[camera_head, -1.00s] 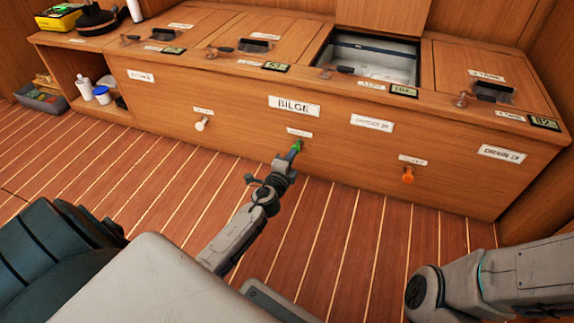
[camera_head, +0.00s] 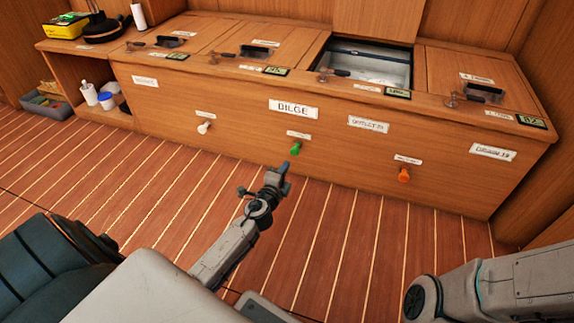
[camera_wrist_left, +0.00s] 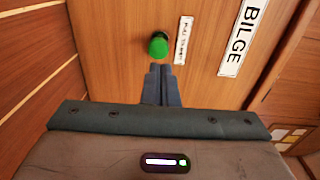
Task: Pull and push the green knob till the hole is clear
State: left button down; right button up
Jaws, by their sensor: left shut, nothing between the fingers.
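The green knob (camera_head: 295,148) sticks out from the front of the wooden bilge cabinet, below a small label and the BILGE sign (camera_head: 293,109). It also shows in the left wrist view (camera_wrist_left: 158,46), just beyond my fingertips. My left gripper (camera_head: 283,166) is shut and empty, a short way in front of and below the knob, apart from it. In the left wrist view its closed fingers (camera_wrist_left: 161,70) point at the knob. The open hatch (camera_head: 368,62) on the cabinet top shows a pale interior; its bottom is only partly visible. My right gripper is out of view.
A white knob (camera_head: 204,127) is to the left and an orange knob (camera_head: 404,174) to the right on the same front. Closed lids with latches and small green displays line the top. Bottles (camera_head: 90,94) stand in the left shelf. The striped floor before the cabinet is clear.

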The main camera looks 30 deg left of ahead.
pick_arm(q)
jog(key=v, duration=0.8)
